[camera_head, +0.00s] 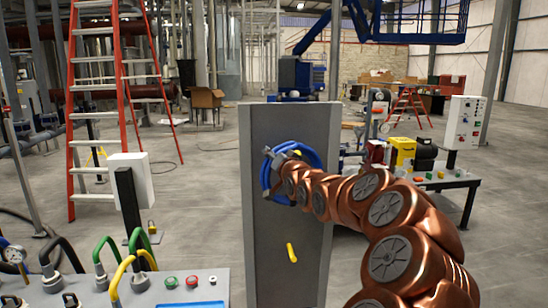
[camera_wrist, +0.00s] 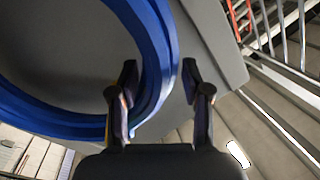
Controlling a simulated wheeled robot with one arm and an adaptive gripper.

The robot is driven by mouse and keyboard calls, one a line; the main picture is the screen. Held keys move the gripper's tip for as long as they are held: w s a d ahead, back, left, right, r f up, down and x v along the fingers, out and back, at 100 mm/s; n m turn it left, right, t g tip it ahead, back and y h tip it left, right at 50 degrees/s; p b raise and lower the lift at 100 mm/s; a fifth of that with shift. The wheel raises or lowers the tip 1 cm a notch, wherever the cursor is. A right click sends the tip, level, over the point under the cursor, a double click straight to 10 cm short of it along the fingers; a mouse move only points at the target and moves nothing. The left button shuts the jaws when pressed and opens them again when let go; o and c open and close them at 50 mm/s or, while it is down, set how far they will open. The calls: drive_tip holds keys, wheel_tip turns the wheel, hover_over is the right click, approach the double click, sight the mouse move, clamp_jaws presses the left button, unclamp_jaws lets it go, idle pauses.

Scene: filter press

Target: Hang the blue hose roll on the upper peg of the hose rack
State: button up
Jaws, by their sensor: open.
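The hose rack (camera_head: 290,125) is an upright grey panel in the middle of the head view. The blue hose roll (camera_head: 266,176) is against its upper part. A yellow lower peg (camera_head: 291,252) sticks out bare below. My gripper (camera_head: 273,156) is at the roll, in front of the panel. In the wrist view my gripper (camera_wrist: 160,75) is open, with the right side of the blue hose roll (camera_wrist: 152,35) between its fingers.
A bench with hose fittings (camera_head: 180,285) is at the front left, with a white box on a post (camera_head: 130,180) behind it. A table (camera_head: 450,181) with a yellow unit stands right of the rack. A red ladder (camera_head: 72,120) stands at the left. Open floor lies around the rack.

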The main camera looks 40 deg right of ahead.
drive_tip(key=v, duration=1.2)
idle(0.3)
